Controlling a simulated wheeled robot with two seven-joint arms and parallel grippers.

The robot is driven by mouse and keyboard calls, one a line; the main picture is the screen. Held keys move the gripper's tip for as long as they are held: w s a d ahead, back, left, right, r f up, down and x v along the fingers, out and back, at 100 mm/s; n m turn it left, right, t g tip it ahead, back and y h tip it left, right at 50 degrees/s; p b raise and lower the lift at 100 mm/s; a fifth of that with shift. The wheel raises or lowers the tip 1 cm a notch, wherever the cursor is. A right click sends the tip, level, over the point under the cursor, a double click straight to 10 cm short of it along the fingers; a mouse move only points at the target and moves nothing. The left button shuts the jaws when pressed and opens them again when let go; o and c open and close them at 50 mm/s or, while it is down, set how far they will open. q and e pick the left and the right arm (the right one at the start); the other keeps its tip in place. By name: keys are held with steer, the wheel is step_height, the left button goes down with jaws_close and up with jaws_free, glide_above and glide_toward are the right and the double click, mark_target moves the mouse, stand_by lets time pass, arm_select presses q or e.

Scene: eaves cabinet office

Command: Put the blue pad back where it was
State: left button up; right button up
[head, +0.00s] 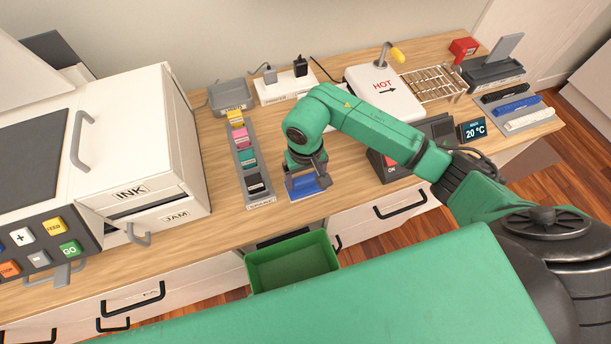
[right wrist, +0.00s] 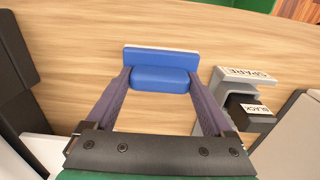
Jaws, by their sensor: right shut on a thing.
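The blue pad (head: 308,190) is a blue block with a pale edge and a smaller raised blue grip. It is at the front of the wooden desk, right of the spare cartridge rack (head: 264,203). My right gripper (head: 307,181) points down and is shut on the pad's raised grip. In the right wrist view, the blue pad (right wrist: 160,55) shows between and beyond the fingertips. I cannot tell whether its underside touches the desk. My left gripper is not in view.
The rack holds yellow, pink, teal and black cartridges. A printer (head: 150,150) with INK and JAM labels stands left. A HOT-marked unit (head: 384,95) and a wire rack (head: 433,83) stand behind right. A green bin (head: 292,268) is below the desk's front edge.

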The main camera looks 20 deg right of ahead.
mark_target(305, 179)
steer(key=shift+f, duration=0.15)
steer(key=o, duration=1.1)
steer(key=shift+c, duration=0.2)
steer(key=shift+r, duration=0.35)
step_height(305, 179, up, 12)
steer(key=b, duration=0.2)
steer(key=shift+f, duration=0.15)
